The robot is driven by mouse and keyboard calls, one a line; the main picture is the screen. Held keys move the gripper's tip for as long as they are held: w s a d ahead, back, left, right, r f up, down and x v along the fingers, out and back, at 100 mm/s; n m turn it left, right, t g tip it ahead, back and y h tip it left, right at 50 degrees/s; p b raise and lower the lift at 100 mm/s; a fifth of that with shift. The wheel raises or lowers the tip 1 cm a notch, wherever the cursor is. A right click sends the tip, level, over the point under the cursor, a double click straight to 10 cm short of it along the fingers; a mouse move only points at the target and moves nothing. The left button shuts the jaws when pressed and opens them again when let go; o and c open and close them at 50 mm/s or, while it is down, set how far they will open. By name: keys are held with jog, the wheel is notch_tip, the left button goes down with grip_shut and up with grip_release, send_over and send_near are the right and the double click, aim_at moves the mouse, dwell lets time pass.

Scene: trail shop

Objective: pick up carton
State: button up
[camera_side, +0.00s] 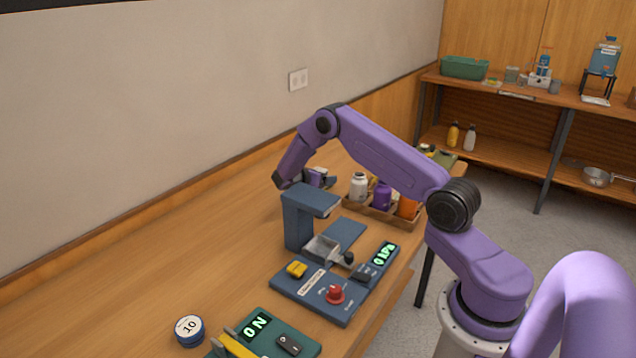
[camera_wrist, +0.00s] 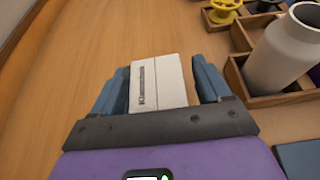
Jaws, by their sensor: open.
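A white carton (camera_wrist: 158,80) with a strip of dark print lies in the wrist view, on or just above the wooden table. My gripper (camera_wrist: 163,85) is open, with one blue finger on each side of the carton. A narrow gap seems to show at the right finger; contact on the left is hard to tell. In the side view my gripper (camera_side: 283,182) is low over the table behind the blue machine, and the carton is not clearly visible there.
A wooden divided tray (camera_side: 372,212) with a white bottle (camera_side: 359,186), a purple bottle (camera_side: 381,195) and an orange one (camera_side: 407,207) stands right of my gripper. The blue machine (camera_side: 298,222) stands in front. The table (camera_side: 200,245) is clear to the left.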

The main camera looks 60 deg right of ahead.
jog(key=shift+d+f, duration=0.1)
jog(key=shift+d, duration=0.1)
jog(key=c, duration=1.1)
jog(key=shift+c, duration=0.7)
